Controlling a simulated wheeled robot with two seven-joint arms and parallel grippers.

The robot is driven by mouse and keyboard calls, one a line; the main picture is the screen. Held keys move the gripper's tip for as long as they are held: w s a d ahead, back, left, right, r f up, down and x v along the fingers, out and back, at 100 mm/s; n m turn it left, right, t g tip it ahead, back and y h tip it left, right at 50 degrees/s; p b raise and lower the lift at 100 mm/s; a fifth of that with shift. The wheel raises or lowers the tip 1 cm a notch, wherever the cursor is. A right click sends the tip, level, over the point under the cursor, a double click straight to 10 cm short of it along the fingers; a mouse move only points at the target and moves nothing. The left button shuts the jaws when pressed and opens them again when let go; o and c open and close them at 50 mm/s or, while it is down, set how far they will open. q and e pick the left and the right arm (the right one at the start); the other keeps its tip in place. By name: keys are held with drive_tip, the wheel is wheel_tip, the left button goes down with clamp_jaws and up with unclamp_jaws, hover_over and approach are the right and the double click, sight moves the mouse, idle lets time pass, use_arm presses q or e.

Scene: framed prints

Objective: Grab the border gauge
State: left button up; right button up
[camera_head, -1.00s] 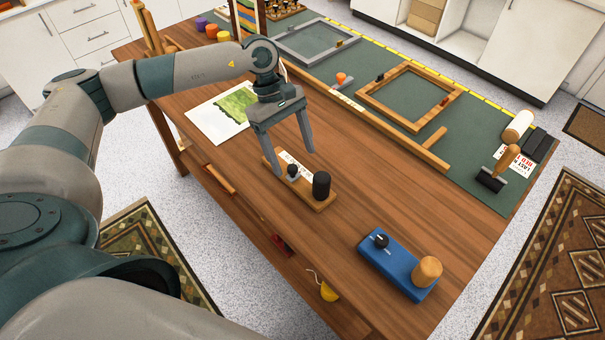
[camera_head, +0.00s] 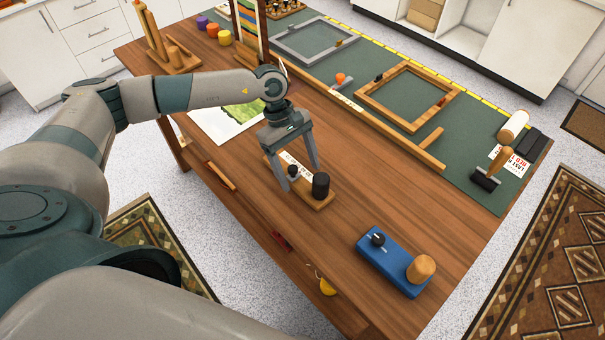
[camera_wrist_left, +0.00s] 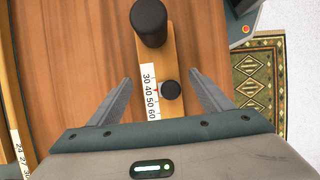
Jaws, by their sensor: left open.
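The border gauge is a small wooden board (camera_head: 317,201) with a white number scale, a small black knob (camera_head: 293,171) and a larger black cylinder grip (camera_head: 320,186). It lies on the wooden table. In the left wrist view the board (camera_wrist_left: 170,55) runs up the picture, with its scale reading 30 to 60. My left gripper (camera_head: 302,181) is open above the scale end of the gauge. In the left wrist view its fingers (camera_wrist_left: 160,82) stand on either side of the board and small knob, apart from them. My right gripper is not seen.
A blue block (camera_head: 395,265) with a knob and wooden grip lies to the right. A green print (camera_head: 236,112) lies behind the gripper. A wooden frame (camera_head: 375,95) and a grey frame (camera_head: 285,47) lie on the green mat (camera_head: 475,150). Bare table surrounds the gauge.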

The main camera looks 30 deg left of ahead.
use_arm(q)
drive_tip(key=shift+s+d+f, duration=0.1)
drive_tip(key=shift+d+f, duration=0.15)
drive_tip(key=shift+f, duration=0.45)
drive_tip(key=shift+c, duration=0.6)
drive_tip(key=c, duration=1.3)
drive_tip(key=shift+r, duration=0.1)
drive_tip(key=shift+c, duration=0.2)
